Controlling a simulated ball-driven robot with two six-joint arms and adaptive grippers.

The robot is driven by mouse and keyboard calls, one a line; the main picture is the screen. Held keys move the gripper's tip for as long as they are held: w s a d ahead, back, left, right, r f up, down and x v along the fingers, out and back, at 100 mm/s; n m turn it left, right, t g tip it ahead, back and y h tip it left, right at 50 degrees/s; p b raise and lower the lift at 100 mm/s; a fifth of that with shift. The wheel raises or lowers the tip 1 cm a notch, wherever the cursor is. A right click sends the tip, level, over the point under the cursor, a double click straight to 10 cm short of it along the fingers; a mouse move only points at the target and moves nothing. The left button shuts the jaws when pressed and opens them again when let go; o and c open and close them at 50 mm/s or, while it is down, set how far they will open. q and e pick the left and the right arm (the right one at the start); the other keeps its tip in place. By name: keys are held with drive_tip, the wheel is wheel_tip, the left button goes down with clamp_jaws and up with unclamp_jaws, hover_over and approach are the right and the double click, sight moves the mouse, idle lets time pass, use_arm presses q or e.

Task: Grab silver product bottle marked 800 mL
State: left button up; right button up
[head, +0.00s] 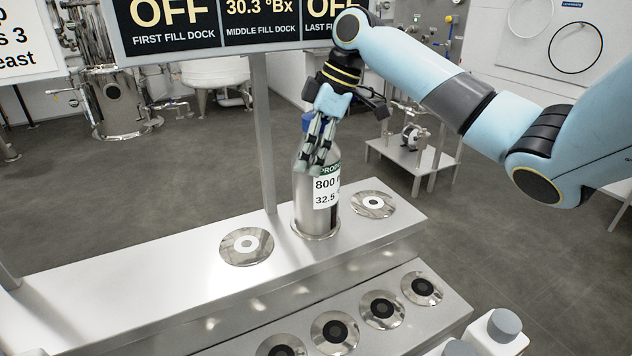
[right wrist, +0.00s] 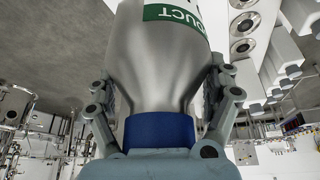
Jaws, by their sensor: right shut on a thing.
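The silver product bottle (head: 303,196) stands upright on the middle dock of the metal bench in the head view. Its label has a green band and reads 800 and 32.5, partly cut off at the right. My right gripper (head: 317,160) comes from above and is shut on the bottle's neck and shoulder. In the right wrist view the bottle (right wrist: 160,60) fills the middle, its blue cap (right wrist: 159,128) close to the palm, with the fingers of the right gripper (right wrist: 165,95) on both sides. My left gripper is not in view.
Empty round docks lie left (head: 246,246) and right (head: 373,204) of the bottle. A lower step holds several dark-centred discs (head: 335,332). White bottles with grey caps (head: 497,336) stand at the lower right. A sign panel (head: 220,25) on a post (head: 264,140) rises behind the bench.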

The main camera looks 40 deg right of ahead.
sight(313, 115)
drive_tip(key=shift+w+r, duration=0.1)
drive_tip(key=shift+c, duration=0.8)
drive_tip(key=shift+r, duration=0.1)
wheel_tip(313, 115, up, 4)
drive_tip(key=shift+d+b, duration=0.1)
drive_tip(key=shift+b, duration=0.55)
drive_tip(key=s+d+r+b, duration=0.1)
drive_tip(key=s+d, duration=0.1)
drive_tip(key=s+d+r+b, duration=0.1)
drive_tip(key=s+r, duration=0.1)
drive_tip(key=s, duration=0.1)
drive_tip(key=s+d+r+b, duration=0.1)
drive_tip(key=s+d+r, duration=0.1)
drive_tip(key=shift+s+d, duration=0.25)
drive_tip(key=shift+d, duration=0.05)
drive_tip(key=shift+s+d+r+b, duration=0.6)
drive_tip(key=shift+s+r+b, duration=0.3)
drive_tip(key=shift+b, duration=4.45)
